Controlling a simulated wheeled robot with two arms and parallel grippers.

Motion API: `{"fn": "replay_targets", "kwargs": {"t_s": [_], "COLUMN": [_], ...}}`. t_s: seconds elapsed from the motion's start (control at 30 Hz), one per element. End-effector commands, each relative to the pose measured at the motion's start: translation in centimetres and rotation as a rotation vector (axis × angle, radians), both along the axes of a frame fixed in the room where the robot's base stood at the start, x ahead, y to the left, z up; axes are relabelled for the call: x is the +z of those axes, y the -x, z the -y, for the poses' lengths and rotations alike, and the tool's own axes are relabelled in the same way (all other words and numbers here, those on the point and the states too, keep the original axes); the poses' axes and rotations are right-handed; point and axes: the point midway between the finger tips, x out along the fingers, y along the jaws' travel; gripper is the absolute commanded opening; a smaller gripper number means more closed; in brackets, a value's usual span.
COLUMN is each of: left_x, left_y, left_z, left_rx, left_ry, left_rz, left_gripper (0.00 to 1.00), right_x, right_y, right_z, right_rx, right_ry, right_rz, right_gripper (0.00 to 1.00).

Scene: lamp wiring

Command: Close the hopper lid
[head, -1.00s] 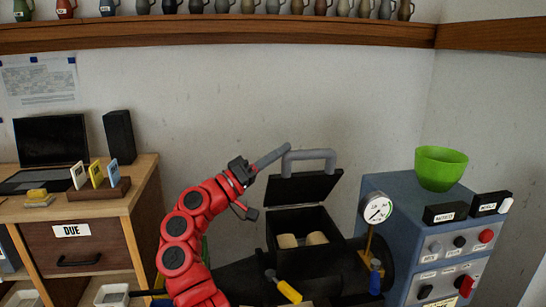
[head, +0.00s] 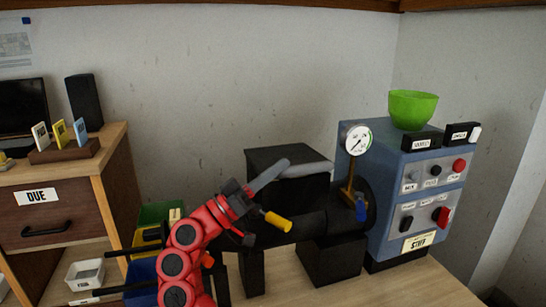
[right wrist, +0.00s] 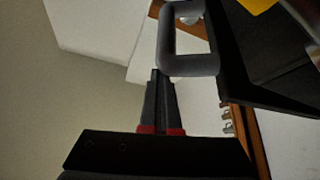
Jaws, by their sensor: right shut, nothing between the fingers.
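The hopper (head: 305,190) is a black box on the dark machine in the middle of the head view. Its black lid (head: 268,156) lies down over the top, and the inside is hidden. I cannot tell whether it is fully seated. The grey lid handle (head: 313,170) shows just right of my right gripper (head: 284,164). That gripper's fingers are together and empty. In the right wrist view the shut fingers (right wrist: 161,75) point at the grey loop handle (right wrist: 190,68), very near or touching its corner. My left gripper is not in view.
A pressure gauge (head: 355,140) stands right of the hopper, before a blue control cabinet (head: 385,180) with a green bowl (head: 411,109). A yellow-handled lever (head: 277,222) sits just below my gripper. A wooden drawer desk (head: 110,180) stands left. Bare tabletop (head: 400,285) shows front right.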

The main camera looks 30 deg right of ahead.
Motion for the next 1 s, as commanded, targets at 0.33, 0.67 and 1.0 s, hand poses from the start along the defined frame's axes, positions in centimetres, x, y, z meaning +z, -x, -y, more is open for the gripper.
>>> {"fn": "replay_targets", "kwargs": {"t_s": [0.33,0.67,1.0], "left_x": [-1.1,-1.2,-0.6], "left_y": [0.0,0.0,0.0], "left_z": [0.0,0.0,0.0], "left_rx": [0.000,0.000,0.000], "left_ry": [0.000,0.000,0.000], "left_rz": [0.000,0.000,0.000], "left_gripper": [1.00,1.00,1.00], "right_x": [-2.3,-2.9,-1.5], "right_y": [0.4,0.4,0.6], "right_z": [0.0,0.0,0.7], "right_rx": [-0.001,-0.003,-0.004], "right_ry": [-0.005,-0.012,-0.013], "right_rz": [0.000,-0.003,-0.001], "right_gripper": [0.00,0.00,0.00]}}
